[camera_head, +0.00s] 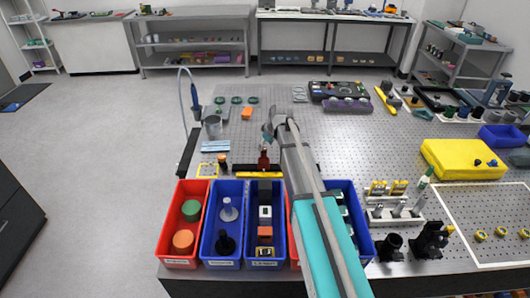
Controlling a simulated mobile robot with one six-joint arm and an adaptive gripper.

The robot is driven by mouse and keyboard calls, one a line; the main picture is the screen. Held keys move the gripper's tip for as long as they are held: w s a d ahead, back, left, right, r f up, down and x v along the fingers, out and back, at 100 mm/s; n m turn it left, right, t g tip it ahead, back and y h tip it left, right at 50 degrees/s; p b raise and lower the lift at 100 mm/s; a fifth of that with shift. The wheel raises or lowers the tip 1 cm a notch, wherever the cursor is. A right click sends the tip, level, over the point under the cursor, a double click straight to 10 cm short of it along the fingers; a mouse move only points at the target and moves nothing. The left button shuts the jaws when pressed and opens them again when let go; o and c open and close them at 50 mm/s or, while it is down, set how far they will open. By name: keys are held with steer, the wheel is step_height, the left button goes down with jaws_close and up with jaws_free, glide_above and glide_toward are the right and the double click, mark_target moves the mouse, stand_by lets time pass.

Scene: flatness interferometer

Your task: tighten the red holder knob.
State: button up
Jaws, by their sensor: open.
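My arm reaches from the lower right across the bins to the perforated table. My gripper (268,130) is at its far end, open, with nothing visible between its fingers. A small red part (263,159) stands upright just below the gripper in the picture, behind the blue bin. It may be the red holder knob, but it is too small to be sure. The gripper appears apart from it. My arm hides the area to the right of it.
Red and blue bins (185,218) with parts line the front edge. A lamp or hose on a stand (196,100) and a grey cup (213,126) are at left. A yellow case (463,160) lies at right. The table's middle right (360,140) is clear.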

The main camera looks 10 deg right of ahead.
steer(key=shift+b+x, duration=0.7)
steer(key=shift+x, duration=0.35)
jaws_close()
